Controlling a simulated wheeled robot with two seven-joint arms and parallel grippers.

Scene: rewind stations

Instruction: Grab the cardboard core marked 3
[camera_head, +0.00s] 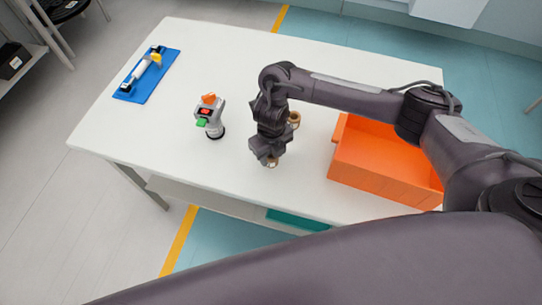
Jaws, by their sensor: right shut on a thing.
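My right gripper (267,157) points down over the middle of the white table (240,55). It is shut on a small tan cardboard core (272,162), mostly hidden by the fingers, close to the table top. A second tan core (295,119) stands just behind the gripper, partly covered by it. I cannot read a number on either core. My left gripper is not in view.
An orange bin (375,180) stands on the right, partly under my right arm. A grey device with red and green parts (209,115) stands left of the gripper. A blue mat (165,72) with a white roller lies at the far left. The table's front left is clear.

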